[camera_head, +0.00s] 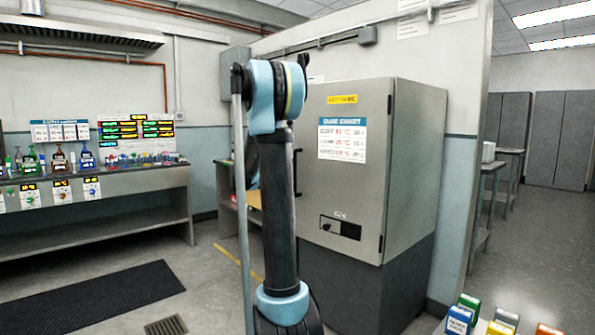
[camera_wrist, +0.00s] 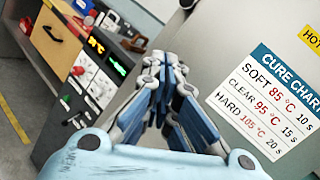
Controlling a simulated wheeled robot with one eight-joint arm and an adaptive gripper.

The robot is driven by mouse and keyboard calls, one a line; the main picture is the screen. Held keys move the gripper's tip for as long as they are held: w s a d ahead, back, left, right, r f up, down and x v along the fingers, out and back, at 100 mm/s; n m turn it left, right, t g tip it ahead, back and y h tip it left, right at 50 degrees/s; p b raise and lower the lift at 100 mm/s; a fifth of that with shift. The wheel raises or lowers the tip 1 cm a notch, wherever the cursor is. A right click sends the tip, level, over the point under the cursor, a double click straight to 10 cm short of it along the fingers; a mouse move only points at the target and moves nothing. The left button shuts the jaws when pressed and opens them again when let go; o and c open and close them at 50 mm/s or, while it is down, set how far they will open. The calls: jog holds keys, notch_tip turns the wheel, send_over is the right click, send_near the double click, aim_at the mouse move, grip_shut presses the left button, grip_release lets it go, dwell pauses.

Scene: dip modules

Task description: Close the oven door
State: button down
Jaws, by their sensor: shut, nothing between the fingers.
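The oven (camera_head: 415,165) is a tall grey cabinet on a dark base, at the centre right of the head view. Its door (camera_head: 355,105) faces me and bears a cure chart (camera_head: 342,139), with hinges at the right edge. The door looks about flush with the cabinet; my arm hides part of its left edge, so I cannot tell whether a gap is left. In the wrist view the door (camera_wrist: 205,60) and chart (camera_wrist: 270,100) fill the right side. My gripper (camera_wrist: 164,62) is shut and empty, in front of the door; whether it touches is unclear.
A bench (camera_head: 130,180) with bottles stands along the left wall, with a black mat (camera_head: 90,300) on the floor before it. Several coloured boxes (camera_head: 500,318) sit at the lower right.

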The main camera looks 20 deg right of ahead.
jog(key=w+d+f+m+g+h, duration=0.1)
jog(key=d+f+m+g+h, duration=0.3)
jog(key=d+f+m+g, duration=0.35)
jog(key=w+d+m, duration=0.1)
jog(key=w+d, duration=0.2)
jog(key=d, duration=0.2)
jog(key=w+d+m+t, duration=0.1)
jog(key=w+d, duration=0.2)
jog(key=d, duration=0.3)
jog(key=shift+w+d, duration=0.2)
jog(key=shift+w, duration=0.2)
